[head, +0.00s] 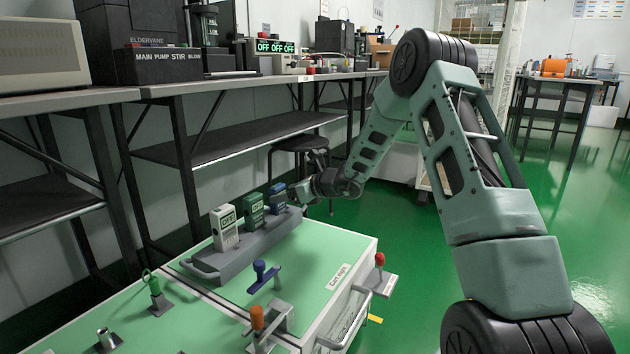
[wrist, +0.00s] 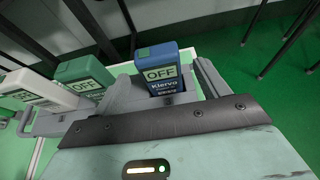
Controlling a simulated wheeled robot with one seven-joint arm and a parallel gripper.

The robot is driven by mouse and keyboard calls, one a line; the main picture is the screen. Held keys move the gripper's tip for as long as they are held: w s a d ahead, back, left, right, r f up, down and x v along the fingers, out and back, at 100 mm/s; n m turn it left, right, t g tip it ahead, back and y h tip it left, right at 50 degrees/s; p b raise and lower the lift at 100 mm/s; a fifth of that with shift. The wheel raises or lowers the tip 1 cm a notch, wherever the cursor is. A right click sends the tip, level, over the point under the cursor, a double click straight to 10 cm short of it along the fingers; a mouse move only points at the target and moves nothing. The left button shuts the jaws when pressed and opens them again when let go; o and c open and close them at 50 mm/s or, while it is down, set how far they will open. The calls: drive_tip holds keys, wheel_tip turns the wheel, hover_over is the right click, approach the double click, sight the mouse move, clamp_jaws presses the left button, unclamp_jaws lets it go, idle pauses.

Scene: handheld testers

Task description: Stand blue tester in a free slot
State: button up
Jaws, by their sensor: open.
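The blue tester (head: 278,197) stands upright at the far right end of the grey rack (head: 228,262), beside a green tester (head: 253,209) and a white tester (head: 224,226). My gripper (head: 296,193) is open at the rack's right end, close to the blue tester. In the wrist view the blue tester (wrist: 161,70) shows its OFF screen and lies between my spread fingers (wrist: 165,82). I cannot tell whether either finger touches it.
The rack stands on a green-topped cart (head: 310,262). In front of it are a blue-handled fitting (head: 264,274), an orange-topped clamp (head: 268,325) and a green ringed post (head: 155,292). A shelved bench (head: 230,85) runs behind, with a black stool (head: 303,145).

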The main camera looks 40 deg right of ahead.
drive_tip(key=p+v, duration=0.4)
drive_tip(key=v, duration=0.7)
drive_tip(key=shift+s, duration=0.25)
drive_tip(key=shift+r, duration=0.2)
